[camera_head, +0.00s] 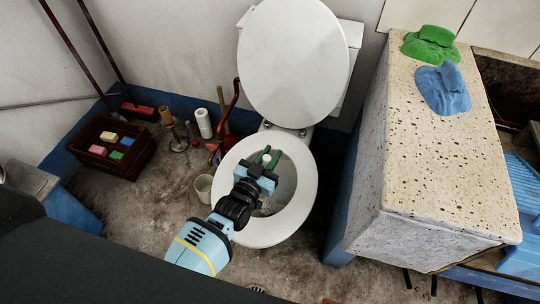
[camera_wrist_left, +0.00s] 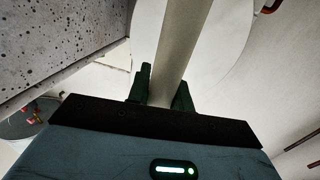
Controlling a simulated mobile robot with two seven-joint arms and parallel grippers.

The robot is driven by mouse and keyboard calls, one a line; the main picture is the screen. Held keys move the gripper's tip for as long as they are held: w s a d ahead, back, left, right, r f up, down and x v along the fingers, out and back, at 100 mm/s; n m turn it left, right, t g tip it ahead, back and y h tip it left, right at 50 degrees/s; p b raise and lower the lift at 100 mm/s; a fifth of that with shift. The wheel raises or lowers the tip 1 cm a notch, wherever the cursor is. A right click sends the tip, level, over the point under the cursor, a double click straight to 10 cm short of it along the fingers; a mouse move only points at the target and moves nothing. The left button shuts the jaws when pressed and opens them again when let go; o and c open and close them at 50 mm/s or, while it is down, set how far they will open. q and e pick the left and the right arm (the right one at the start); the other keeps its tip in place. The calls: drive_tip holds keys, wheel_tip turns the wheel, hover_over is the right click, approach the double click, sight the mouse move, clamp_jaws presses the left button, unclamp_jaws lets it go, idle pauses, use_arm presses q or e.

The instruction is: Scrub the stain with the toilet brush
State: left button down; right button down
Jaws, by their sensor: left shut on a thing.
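The toilet bowl (camera_head: 305,200) stands open with its white lid (camera_head: 294,62) raised. My left gripper (camera_head: 267,158) is over the bowl opening, its green fingers pointing toward the back of the bowl. In the left wrist view the left gripper (camera_wrist_left: 162,88) is shut on a pale round handle (camera_wrist_left: 182,35), which looks like the toilet brush's. The brush head is hidden in both views. The stain cannot be made out clearly; the arm covers part of the bowl's inside. My right gripper is in neither view.
A speckled stone block (camera_head: 440,160) with green cloth (camera_head: 430,45) and blue cloth (camera_head: 443,88) stands to the right. On the left are a brown crate (camera_head: 118,165) with small coloured blocks, a white roll (camera_head: 203,123) and a pale cup (camera_head: 203,188).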

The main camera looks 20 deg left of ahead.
use_arm(q)
drive_tip(key=shift+a, duration=0.1)
drive_tip(key=shift+w+a, duration=0.1)
drive_tip(key=shift+a, duration=2.25)
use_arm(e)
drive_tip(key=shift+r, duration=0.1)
